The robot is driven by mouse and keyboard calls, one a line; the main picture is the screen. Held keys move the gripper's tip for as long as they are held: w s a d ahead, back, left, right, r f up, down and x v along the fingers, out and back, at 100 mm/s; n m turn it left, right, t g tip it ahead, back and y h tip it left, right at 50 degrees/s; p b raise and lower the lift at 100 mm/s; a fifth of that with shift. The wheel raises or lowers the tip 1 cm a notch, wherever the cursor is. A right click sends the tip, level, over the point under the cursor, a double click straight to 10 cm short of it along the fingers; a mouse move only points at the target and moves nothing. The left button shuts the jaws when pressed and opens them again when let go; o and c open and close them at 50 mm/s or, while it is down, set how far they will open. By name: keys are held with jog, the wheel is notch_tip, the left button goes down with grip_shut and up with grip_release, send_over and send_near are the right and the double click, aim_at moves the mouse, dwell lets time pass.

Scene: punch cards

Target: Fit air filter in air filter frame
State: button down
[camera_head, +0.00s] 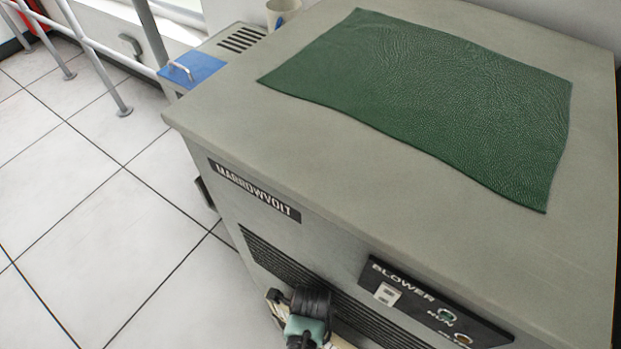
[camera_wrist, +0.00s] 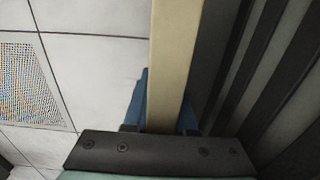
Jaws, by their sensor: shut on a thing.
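My gripper (camera_wrist: 163,112) is shut on a thin cream-edged panel, which I take to be the air filter (camera_wrist: 174,55). Its pale edge runs up between the blue fingers in the wrist view. In the head view my gripper (camera_head: 305,325) is low in front of the grey cabinet, and only small pale bits of the filter show around it. The filter's face is hidden. Dark slats (camera_wrist: 262,75) stand just right of the filter in the wrist view; they look like the cabinet's front grille (camera_head: 345,308). I cannot make out the air filter frame itself.
The grey cabinet (camera_head: 225,105) has a green mat (camera_head: 430,95) on top and a blower panel (camera_head: 435,305) right of my gripper. Open tiled floor (camera_head: 90,200) lies to the left. A railing (camera_head: 100,65) and a blue-topped box (camera_head: 195,70) stand behind.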

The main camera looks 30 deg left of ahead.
jog(key=shift+f, duration=0.15)
jog(key=shift+f+b, duration=0.9)
jog(key=shift+f, duration=0.6)
jog(key=shift+f+b, duration=0.9)
jog(key=shift+f, duration=0.55)
jog(key=shift+f+b, duration=1.05)
jog(key=shift+f, duration=0.35)
jog(key=shift+f+b, duration=1.05)
jog(key=shift+f, duration=0.6)
